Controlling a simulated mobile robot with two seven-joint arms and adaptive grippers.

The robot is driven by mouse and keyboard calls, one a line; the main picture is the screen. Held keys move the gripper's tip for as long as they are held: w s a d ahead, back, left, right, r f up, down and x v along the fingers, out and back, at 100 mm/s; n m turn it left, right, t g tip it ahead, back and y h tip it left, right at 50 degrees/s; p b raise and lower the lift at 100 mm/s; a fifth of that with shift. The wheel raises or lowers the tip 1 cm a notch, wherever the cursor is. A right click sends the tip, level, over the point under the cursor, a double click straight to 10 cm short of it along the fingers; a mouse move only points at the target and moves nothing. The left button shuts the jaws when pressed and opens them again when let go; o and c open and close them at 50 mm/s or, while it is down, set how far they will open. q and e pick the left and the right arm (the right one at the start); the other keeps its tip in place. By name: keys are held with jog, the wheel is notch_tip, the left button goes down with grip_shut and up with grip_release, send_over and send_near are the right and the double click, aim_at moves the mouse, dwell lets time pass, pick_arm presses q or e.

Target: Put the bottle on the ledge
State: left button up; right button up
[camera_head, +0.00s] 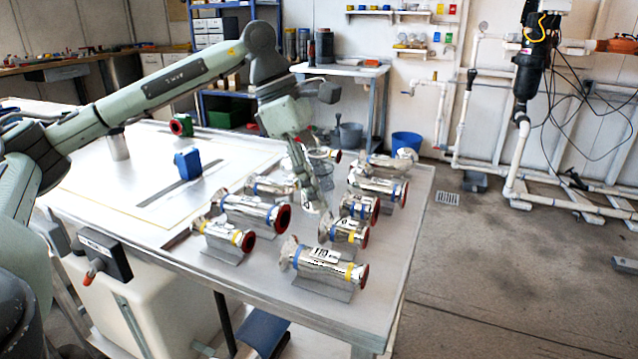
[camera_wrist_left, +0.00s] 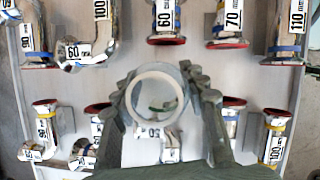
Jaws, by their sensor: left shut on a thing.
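My left gripper (camera_head: 315,185) reaches down over the metal table among the labelled steel pipe pieces. A clear, round vessel (camera_head: 325,154), probably the bottle, shows at its fingers. In the left wrist view, the left gripper (camera_wrist_left: 166,92) is shut on this clear vessel (camera_wrist_left: 155,75), whose pale ring faces the camera. The fingers hide part of its sides. I cannot tell whether its base touches the table. I cannot tell for certain which surface is the ledge; small shelves (camera_head: 405,51) are on the back wall. My right gripper is not in view.
Steel pipe pieces with coloured bands (camera_head: 328,265) lie on holders around the gripper. A blue block-like object (camera_head: 188,165) and a metal cup (camera_head: 118,146) stand on the table's left part. The floor (camera_head: 490,265) right of the table is mostly clear.

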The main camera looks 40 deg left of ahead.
pick_arm(q)
jog(key=o, duration=1)
jog(key=shift+f, duration=0.15)
